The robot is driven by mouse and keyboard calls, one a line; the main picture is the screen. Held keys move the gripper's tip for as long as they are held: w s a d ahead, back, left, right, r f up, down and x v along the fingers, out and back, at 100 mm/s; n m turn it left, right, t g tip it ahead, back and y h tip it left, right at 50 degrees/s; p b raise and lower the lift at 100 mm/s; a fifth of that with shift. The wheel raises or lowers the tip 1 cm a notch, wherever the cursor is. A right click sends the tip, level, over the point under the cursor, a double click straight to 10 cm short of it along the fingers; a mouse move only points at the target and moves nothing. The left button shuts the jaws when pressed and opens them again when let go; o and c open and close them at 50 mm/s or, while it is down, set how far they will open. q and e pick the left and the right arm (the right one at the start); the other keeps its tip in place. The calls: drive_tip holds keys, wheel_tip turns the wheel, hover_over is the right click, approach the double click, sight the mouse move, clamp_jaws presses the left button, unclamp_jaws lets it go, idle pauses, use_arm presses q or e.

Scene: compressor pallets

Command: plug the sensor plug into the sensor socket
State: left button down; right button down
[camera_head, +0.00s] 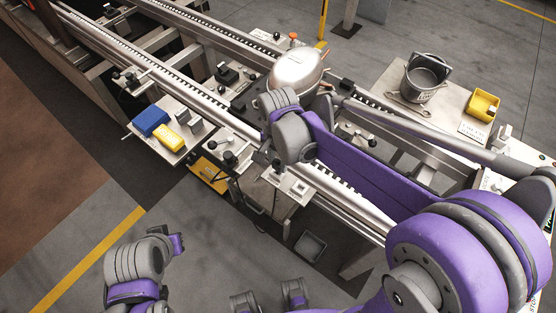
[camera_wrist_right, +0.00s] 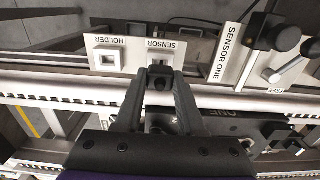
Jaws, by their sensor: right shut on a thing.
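My right gripper (camera_wrist_right: 159,78) is shut on the small dark sensor plug (camera_wrist_right: 160,83), which is mostly hidden between the fingertips. The fingertips are at the lower edge of the sensor socket (camera_wrist_right: 160,58), a pale square block under the label SENSOR. I cannot tell whether the plug touches the socket or is still above it. The empty holder (camera_wrist_right: 108,60), a pale square with an opening, is left of the socket on the same white plate. In the head view my right wrist hides much of the gripper. Only part of my left arm shows at the lower left, without clear fingers.
A lever clamp (camera_wrist_right: 268,38) by the SENSOR ONE sign (camera_wrist_right: 228,58) is close to the right. A steel rail (camera_wrist_right: 60,90) runs below the plate. A silver compressor (camera_head: 297,68) stands behind my right wrist. Blue (camera_head: 150,121) and yellow (camera_head: 167,138) blocks sit on a side shelf.

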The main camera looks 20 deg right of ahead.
sight(278, 161)
drive_tip(key=shift+f+b, duration=0.9)
drive_tip(key=shift+f, duration=0.4)
drive_tip(key=shift+c, duration=2.2)
unclamp_jaws()
drive_tip(key=shift+r, duration=0.1)
wheel_tip(278, 161, up, 11)
drive_tip(key=shift+f+p, duration=0.1)
drive_tip(key=shift+p, duration=0.45)
drive_tip(key=s+d+f+n+t+p, duration=0.1)
drive_tip(key=s+d+f+n+t, duration=0.1)
drive_tip(key=s+n, duration=0.3)
drive_tip(key=s+d+f+n+t+p, duration=0.1)
drive_tip(key=s+d+f+n+t, duration=0.2)
drive_tip(key=s, duration=0.6)
drive_tip(key=shift+d+n, duration=0.8)
drive_tip(key=shift+n, duration=0.4)
